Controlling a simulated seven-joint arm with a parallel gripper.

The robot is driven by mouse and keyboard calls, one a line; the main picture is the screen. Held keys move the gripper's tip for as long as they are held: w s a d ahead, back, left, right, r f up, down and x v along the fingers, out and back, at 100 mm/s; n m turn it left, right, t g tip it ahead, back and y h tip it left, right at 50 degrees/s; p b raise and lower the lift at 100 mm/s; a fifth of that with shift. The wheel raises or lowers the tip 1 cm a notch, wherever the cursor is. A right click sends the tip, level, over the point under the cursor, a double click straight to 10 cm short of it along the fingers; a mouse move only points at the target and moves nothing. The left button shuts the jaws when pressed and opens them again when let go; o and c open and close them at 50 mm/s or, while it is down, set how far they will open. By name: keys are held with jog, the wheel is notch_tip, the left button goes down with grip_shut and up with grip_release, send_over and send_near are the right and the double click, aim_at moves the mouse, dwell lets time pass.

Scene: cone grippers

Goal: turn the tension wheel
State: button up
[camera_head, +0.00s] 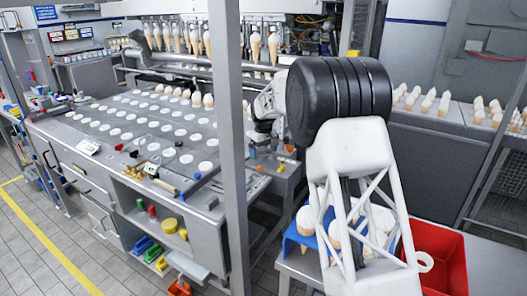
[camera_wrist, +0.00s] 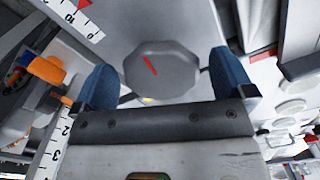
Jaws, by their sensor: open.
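The tension wheel (camera_wrist: 160,72) is a grey many-sided knob with a red line on its face, in the upper middle of the wrist view. My gripper (camera_wrist: 163,64) is open, with one blue finger on each side of the wheel. A gap shows between the wheel and each finger, and I cannot tell the depth between them. In the head view the end of my arm is by the machine behind the grey post, and I cannot make out the wheel or the fingers there.
In the wrist view an orange part (camera_wrist: 48,69) and a numbered scale (camera_wrist: 63,140) lie left of my gripper. In the head view a grey post (camera_head: 228,150) stands close to my arm. A red bin (camera_head: 440,250) and a blue tray of cones (camera_head: 300,236) stand at lower right.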

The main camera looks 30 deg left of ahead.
jog(key=c, duration=0.8)
jog(key=shift+r+m, duration=0.1)
jog(key=shift+m, duration=0.3)
jog(key=m, duration=0.4)
jog(key=shift+s+a, duration=0.15)
jog(key=shift+a+m, duration=0.15)
jog(key=shift+m, duration=2.25)
jog(key=o, duration=0.8)
